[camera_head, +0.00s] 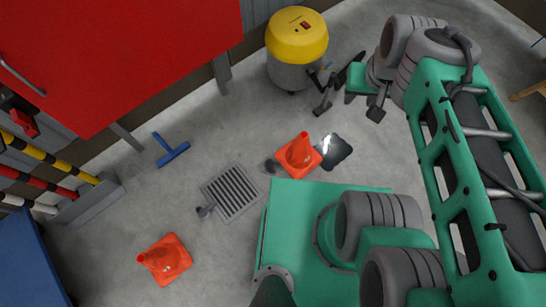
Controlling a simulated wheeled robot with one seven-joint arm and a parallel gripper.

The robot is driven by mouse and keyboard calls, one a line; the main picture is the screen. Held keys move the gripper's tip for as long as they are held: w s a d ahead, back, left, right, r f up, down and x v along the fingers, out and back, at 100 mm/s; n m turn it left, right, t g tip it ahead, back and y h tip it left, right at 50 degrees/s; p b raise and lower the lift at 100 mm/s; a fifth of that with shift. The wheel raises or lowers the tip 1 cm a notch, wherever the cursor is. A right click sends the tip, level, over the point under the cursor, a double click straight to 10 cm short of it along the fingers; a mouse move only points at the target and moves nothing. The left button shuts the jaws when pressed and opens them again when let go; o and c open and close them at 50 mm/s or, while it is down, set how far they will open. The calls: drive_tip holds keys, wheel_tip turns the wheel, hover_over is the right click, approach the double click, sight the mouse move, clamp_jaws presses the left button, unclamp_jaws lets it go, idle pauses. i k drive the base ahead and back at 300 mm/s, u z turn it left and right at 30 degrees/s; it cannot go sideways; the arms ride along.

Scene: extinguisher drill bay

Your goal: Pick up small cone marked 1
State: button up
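Two small orange cones stand on the grey floor. One cone (298,154) is near the middle, beside a dark puddle. The other cone (166,259) is at the lower left. No number can be read on either, so I cannot tell which is marked 1. My gripper (348,110) is at the upper middle right, at the end of my green arm. Its two dark fingers look spread apart, with nothing between them. It is above and to the right of the middle cone in the picture, apart from it.
A yellow-topped vacuum or drum (296,40) stands behind, left of my gripper. A dark puddle (336,151) lies by the middle cone. A floor drain (231,193) and a blue squeegee head (171,149) lie left. A red cabinet (120,50) and striped poles (50,150) border the left.

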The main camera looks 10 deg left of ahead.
sight(298, 157)
drive_tip(key=u, duration=4.05)
drive_tip(key=k, duration=1.2)
drive_tip(key=z, duration=0.55)
drive_tip(key=i, duration=0.5)
